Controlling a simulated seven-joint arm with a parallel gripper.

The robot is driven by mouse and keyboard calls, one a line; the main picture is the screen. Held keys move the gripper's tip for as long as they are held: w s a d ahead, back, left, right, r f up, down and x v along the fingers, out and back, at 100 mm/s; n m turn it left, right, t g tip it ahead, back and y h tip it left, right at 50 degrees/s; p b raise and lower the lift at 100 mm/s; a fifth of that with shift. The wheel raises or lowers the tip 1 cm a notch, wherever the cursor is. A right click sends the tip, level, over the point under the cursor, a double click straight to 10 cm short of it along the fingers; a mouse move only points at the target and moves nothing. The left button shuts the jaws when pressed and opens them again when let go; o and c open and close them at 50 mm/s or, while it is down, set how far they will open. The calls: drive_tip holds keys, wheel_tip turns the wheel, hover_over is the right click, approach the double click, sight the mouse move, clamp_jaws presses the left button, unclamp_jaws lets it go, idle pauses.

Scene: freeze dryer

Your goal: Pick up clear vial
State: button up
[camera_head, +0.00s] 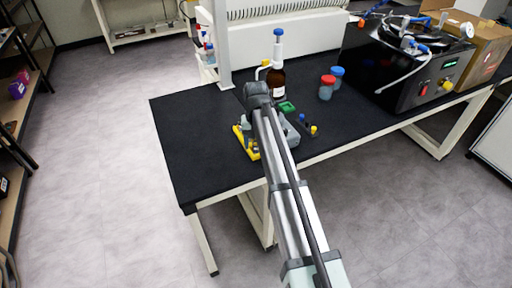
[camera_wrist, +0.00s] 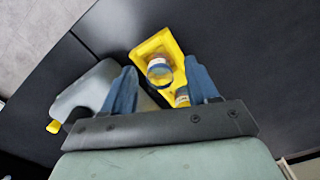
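A clear round vial (camera_wrist: 159,72) stands in a yellow rack (camera_wrist: 148,48), seen from above in the wrist view. A second small vial (camera_wrist: 182,97) with a pale top is in the rack nearer the palm, partly hidden. My gripper (camera_wrist: 160,68) is open, its two blue fingers apart, with the clear vial showing between them in the picture. I see no contact, and the height gap cannot be told. In the head view the yellow rack (camera_head: 243,142) is on the black bench; my arm hides part of it, and my fingers cannot be made out.
A grey-green object (camera_wrist: 82,92) lies left of the rack in the wrist view. In the head view, the black bench (camera_head: 190,140) also holds a brown bottle (camera_head: 276,83), a red-capped jar (camera_head: 326,88), a blue-capped jar (camera_head: 338,75) and a black machine (camera_head: 400,75). The bench's left end is clear.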

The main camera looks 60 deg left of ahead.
clamp_jaws()
idle(0.3)
drive_tip(key=shift+r, duration=0.15)
wheel_tip(320, 180, up, 8)
drive_tip(key=shift+r, duration=0.15)
drive_tip(key=shift+w+r, duration=0.15)
drive_tip(key=shift+r, duration=0.25)
drive_tip(key=w+a+r, duration=0.7)
drive_tip(key=w+r, duration=0.1)
drive_tip(key=w, duration=0.2)
drive_tip(key=shift+a+r, duration=0.3)
drive_tip(key=shift+a, duration=0.05)
